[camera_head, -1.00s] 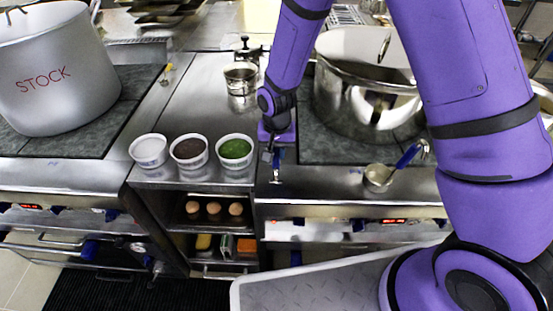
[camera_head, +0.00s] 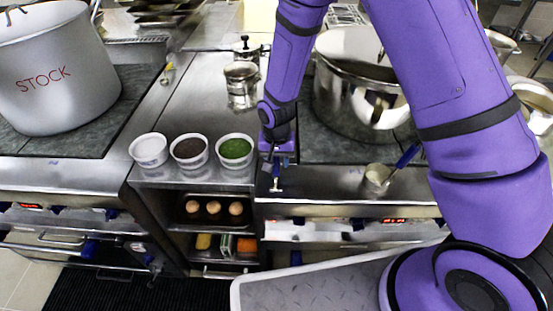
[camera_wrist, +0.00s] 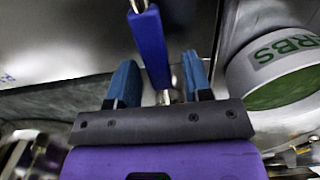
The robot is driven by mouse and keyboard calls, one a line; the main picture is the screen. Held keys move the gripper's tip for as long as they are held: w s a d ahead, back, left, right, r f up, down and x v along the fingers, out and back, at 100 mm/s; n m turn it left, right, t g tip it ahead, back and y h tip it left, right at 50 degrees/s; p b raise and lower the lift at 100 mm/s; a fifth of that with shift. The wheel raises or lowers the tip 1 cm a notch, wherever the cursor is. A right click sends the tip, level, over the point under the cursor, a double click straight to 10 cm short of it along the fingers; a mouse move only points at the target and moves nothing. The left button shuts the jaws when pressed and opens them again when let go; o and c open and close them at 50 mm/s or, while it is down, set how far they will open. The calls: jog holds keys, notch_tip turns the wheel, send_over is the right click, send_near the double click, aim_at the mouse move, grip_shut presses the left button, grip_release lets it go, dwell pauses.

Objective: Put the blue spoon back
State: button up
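My gripper (camera_head: 276,166) is low over the counter's front edge, right of the green-filled cup. In the wrist view, a blue spoon handle (camera_wrist: 150,42) with metal at its far end runs between my two blue fingers (camera_wrist: 160,84). The fingers stand apart, with a gap showing on the right of the handle; they look open around it.
Three white cups stand left of my gripper, the nearest being the herbs cup (camera_head: 235,150), also close in the wrist view (camera_wrist: 280,62). A shiny pot (camera_head: 350,100) stands behind my arm. A large stock pot (camera_head: 55,75) is at left. Metal canisters (camera_head: 241,85) stand behind the cups.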

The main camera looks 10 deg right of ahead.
notch_tip(320, 180, up, 12)
notch_tip(320, 180, up, 11)
jog(key=t, duration=0.1)
send_over(276, 160)
jog(key=s+d, duration=0.1)
jog(key=d, duration=0.5)
jog(key=s+d+r+n+t, duration=0.1)
jog(key=s+d+r, duration=0.2)
jog(key=r, duration=0.2)
jog(key=s+d+r+t, duration=0.1)
jog(key=s+d+r, duration=0.2)
jog(key=r, duration=0.2)
jog(key=s+d+r+t, duration=0.1)
jog(key=s+d+r, duration=0.3)
jog(key=s, duration=0.4)
jog(key=s+d+r+n+t, duration=0.1)
jog(key=s+d+r, duration=0.3)
jog(key=s, duration=0.5)
jog(key=shift+d+r, duration=0.15)
jog(key=shift+d, duration=0.5)
